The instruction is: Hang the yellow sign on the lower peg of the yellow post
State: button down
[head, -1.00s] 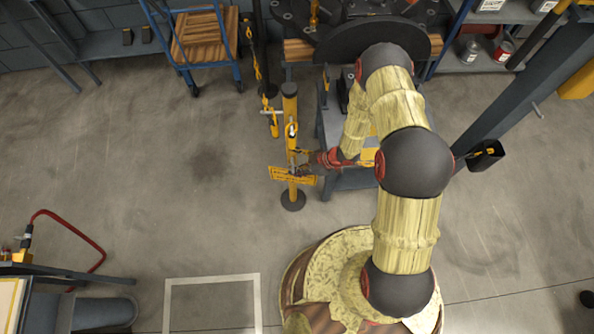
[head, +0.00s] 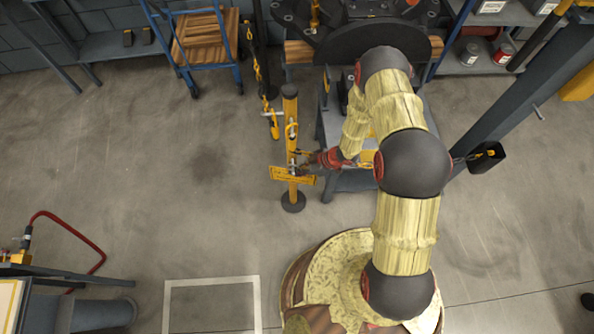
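The yellow post (head: 291,135) stands upright on a round dark base, with a silver peg near its upper part. The yellow sign (head: 279,174) is at the lower part of the post, across its front and slightly tilted. My gripper (head: 297,163) comes in from the right at the sign's upper edge, close to the post. Its fingers look spread apart, one above the other in the picture. The lower peg and the sign's hanging point are mostly hidden by the fingers, so I cannot see clearly how the sign is borne.
A grey bench (head: 345,182) stands just right of the post, under my arm. A yellow chain and hook (head: 273,122) hang left of the post's top. A blue cart (head: 207,45) is at the back.

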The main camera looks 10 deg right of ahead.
jog(key=c, duration=2)
grip_release()
jog(key=shift+o, duration=0.2)
jog(key=v, duration=1.2)
jog(key=shift+s, duration=0.1)
